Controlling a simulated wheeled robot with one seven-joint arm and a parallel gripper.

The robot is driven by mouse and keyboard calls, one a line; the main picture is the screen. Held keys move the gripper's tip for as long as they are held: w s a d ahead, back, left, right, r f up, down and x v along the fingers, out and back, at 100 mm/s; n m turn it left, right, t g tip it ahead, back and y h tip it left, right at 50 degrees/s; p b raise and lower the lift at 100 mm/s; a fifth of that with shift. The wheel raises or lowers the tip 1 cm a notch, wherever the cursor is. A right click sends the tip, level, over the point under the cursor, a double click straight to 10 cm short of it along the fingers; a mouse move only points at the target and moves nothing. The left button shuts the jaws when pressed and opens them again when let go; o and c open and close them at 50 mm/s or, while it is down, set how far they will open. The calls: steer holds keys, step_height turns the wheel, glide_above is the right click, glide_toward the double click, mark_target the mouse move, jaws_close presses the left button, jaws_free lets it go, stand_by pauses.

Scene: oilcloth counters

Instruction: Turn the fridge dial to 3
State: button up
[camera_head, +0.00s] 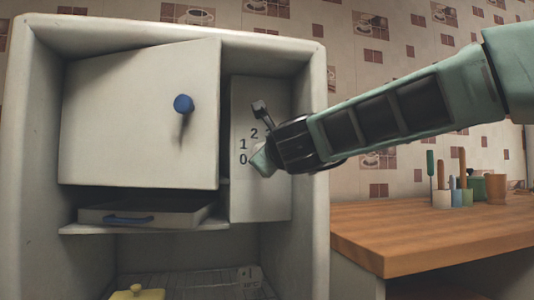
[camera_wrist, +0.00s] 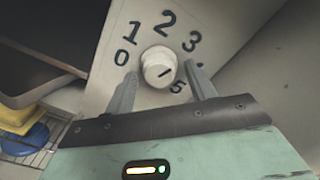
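The fridge dial (camera_wrist: 158,66) is a round cream knob on a pale panel (camera_head: 243,195) inside the fridge, right of the small door. In the wrist view, the numbers 0, 1, 2, 3 and 5 show around it; the 4 is mostly hidden by a finger. My gripper (camera_wrist: 161,84) is open, with one finger on each side of the knob and gaps visible.
The small white door (camera_head: 130,120) with a blue knob (camera_head: 183,104) stands left of the panel. A drawer (camera_head: 150,212), a wire shelf (camera_head: 190,285) and a yellow lidded container (camera_head: 137,293) are below. A wooden counter (camera_head: 430,235) with utensil pots is at right.

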steer(key=shift+s, duration=0.1)
steer(key=v, duration=1.7)
steer(key=shift+s, duration=0.15)
